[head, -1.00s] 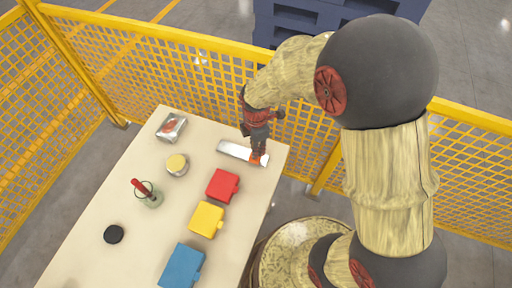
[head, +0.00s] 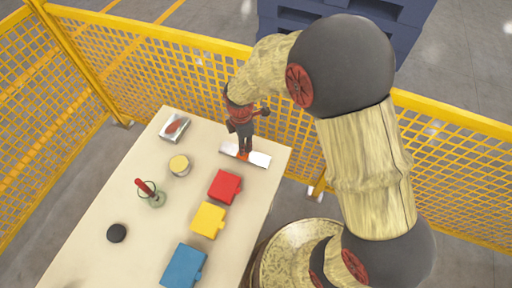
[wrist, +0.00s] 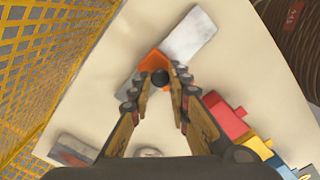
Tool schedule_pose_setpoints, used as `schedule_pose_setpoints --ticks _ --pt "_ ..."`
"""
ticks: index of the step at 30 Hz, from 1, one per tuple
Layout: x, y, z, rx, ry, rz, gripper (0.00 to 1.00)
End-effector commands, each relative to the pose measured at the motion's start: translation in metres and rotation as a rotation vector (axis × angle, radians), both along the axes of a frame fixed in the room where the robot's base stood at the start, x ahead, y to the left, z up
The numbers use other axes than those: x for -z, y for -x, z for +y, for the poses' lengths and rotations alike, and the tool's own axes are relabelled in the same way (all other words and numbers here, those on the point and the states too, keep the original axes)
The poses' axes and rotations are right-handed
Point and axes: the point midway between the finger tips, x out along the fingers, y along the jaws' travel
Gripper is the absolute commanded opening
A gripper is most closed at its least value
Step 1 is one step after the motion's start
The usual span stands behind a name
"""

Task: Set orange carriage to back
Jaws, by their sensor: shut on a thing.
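The orange carriage (head: 243,155) sits near the middle of a pale, flat rail (head: 262,160) at the far end of the table. In the wrist view the orange carriage (wrist: 153,61) carries a dark round knob (wrist: 159,77), and the rail (wrist: 188,38) extends to both sides of it. My gripper (head: 243,150) points down over the carriage. In the wrist view my gripper (wrist: 160,82) has its fingertips on either side of the knob, shut on it. The fingers hide part of the carriage and the rail.
Red (head: 225,186), yellow (head: 208,219) and blue (head: 183,266) blocks line the table's right side. A tray (head: 174,128), a round tin (head: 179,166), a jar with a red-handled tool (head: 155,198) and a black puck (head: 116,233) stand left. A yellow mesh fence (head: 190,80) runs behind.

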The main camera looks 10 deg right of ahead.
Motion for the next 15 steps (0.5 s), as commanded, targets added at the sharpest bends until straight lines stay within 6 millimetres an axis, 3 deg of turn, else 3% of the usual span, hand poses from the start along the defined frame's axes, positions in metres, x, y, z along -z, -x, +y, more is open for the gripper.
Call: schedule_pose_setpoints --ticks 3,7,15 --pt "-0.001 -0.018 0.028 -0.005 0.000 -0.002 0.00" --pt "-0.001 -0.033 0.050 -0.003 0.000 -0.001 0.00" --pt "0.000 -0.044 0.066 0.000 -0.002 -0.004 0.00"
